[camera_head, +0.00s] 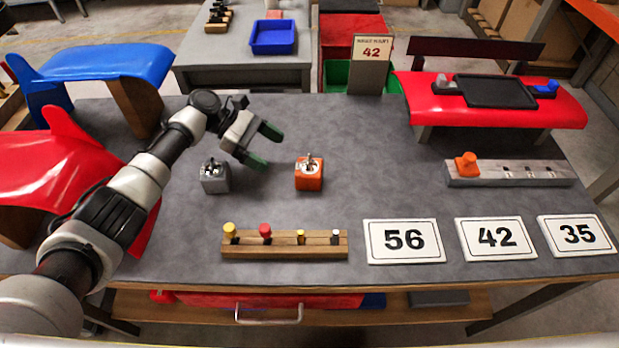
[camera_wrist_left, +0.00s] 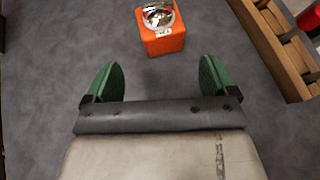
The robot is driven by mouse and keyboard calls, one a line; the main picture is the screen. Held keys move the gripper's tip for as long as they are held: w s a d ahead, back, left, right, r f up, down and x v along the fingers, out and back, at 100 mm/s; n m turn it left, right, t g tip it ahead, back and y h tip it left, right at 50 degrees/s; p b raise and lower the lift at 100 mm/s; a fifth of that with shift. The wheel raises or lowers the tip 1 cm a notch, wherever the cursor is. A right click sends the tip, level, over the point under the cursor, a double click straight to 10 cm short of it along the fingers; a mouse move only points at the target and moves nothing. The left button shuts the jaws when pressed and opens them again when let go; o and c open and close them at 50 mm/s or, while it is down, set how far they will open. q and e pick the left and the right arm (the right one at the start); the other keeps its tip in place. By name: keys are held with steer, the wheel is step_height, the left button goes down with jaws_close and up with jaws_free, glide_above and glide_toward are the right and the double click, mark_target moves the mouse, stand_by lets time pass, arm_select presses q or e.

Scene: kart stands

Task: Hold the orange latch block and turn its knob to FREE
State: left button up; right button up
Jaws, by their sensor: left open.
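The orange latch block (camera_head: 309,178) stands on the grey table, with a silver knob (camera_head: 309,163) on top. In the left wrist view the orange latch block (camera_wrist_left: 163,40) is ahead of the fingers, with its shiny knob (camera_wrist_left: 158,14) and a small pale label on its side. The label is too small to read. My left gripper (camera_head: 263,146) is open and empty, to the left of the block and apart from it. Its green fingers also show in the left wrist view (camera_wrist_left: 158,80), with bare table between them. My right gripper is not in view.
A grey block (camera_head: 215,180) with a similar knob stands left of the orange one. A wooden rack (camera_head: 285,246) with several colored pegs lies in front. Number cards (camera_head: 403,241) lie at the front right. A grey rail (camera_head: 520,174) lies at the right. Table right of the orange block is clear.

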mark_target(305, 172)
arm_select(q)
steer(key=b+x, duration=0.2)
steer(key=x, duration=0.4)
steer(key=shift+a+f, duration=0.1)
steer(key=x, duration=0.3)
steer(key=shift+r+p, duration=0.2)
steer(key=shift+p, duration=0.1)
steer(key=shift+s+d+f, duration=0.2)
steer(key=shift+d+f, duration=0.15)
steer(key=shift+d, duration=0.2)
